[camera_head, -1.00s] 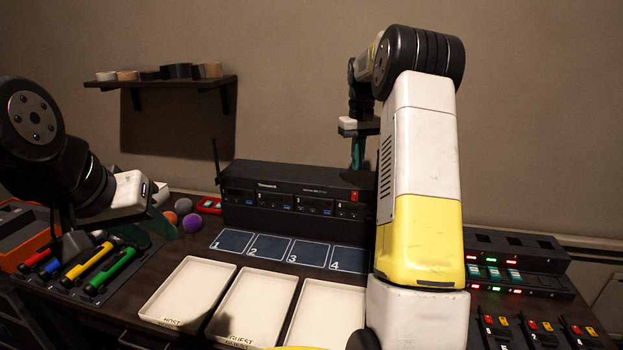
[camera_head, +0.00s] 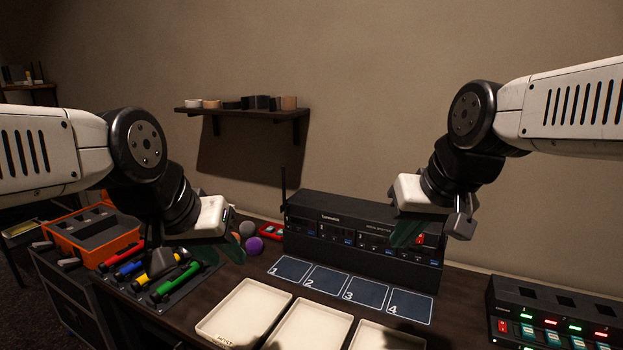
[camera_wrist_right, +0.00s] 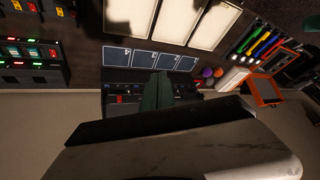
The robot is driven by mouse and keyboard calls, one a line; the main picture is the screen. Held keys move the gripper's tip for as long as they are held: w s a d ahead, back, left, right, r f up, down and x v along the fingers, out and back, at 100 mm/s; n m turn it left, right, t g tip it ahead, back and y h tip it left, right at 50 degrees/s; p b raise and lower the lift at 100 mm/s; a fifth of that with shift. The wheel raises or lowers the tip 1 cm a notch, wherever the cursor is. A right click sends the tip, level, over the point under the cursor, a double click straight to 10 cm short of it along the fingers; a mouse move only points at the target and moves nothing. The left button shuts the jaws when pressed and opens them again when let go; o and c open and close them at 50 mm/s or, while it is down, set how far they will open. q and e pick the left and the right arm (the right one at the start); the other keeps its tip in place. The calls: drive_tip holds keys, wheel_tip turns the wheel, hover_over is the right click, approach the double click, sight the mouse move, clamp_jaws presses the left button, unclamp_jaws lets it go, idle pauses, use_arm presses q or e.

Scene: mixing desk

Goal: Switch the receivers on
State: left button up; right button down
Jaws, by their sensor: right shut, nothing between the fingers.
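The receiver unit (camera_head: 325,238) is a long black box at the back of the desk with several small numbered displays and blue marks on its front. A red switch (camera_head: 420,239) sits at the right of its front; it also shows in the right wrist view (camera_wrist_right: 121,99). My right gripper (camera_head: 402,238) is shut and empty. Its dark green fingers overlap the unit's right part, close to the red switch; I cannot tell if they touch. They also show in the right wrist view (camera_wrist_right: 158,90). My left gripper (camera_head: 236,252) hangs over the left of the desk; its jaw gap is unclear.
Numbered blue pads (camera_head: 325,280) and cream trays (camera_head: 245,310) lie in front of the unit. Colored microphones (camera_head: 178,283), balls (camera_head: 254,245) and an orange case (camera_head: 95,237) are left. A black charger rack (camera_head: 550,315) stands right. An antenna rises at the unit's left end.

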drive_tip(key=s+f, duration=0.1)
drive_tip(key=s+a, duration=0.1)
drive_tip(key=shift+s+f+t, duration=0.3)
drive_tip(key=shift+s+f, duration=0.05)
drive_tip(key=shift+s, duration=0.05)
drive_tip(key=shift+w, duration=0.1)
drive_tip(key=w+d+f+n+g+h, duration=0.1)
drive_tip(key=w+d+n, duration=0.3)
drive_tip(key=w, duration=0.4)
drive_tip(key=w+d+f+n+g+h, duration=0.1)
drive_tip(key=w+d+f+n, duration=0.2)
drive_tip(key=w, duration=0.5)
drive_tip(key=w+d+f+n+h, duration=0.1)
drive_tip(key=w+d+f+n, duration=0.2)
drive_tip(key=w+d+n, duration=0.2)
drive_tip(key=w+d, duration=0.1)
drive_tip(key=w, duration=0.1)
drive_tip(key=shift+w+d+g+h, duration=0.15)
drive_tip(key=shift+w+g+h, duration=0.15)
drive_tip(key=shift+w+g, duration=0.1)
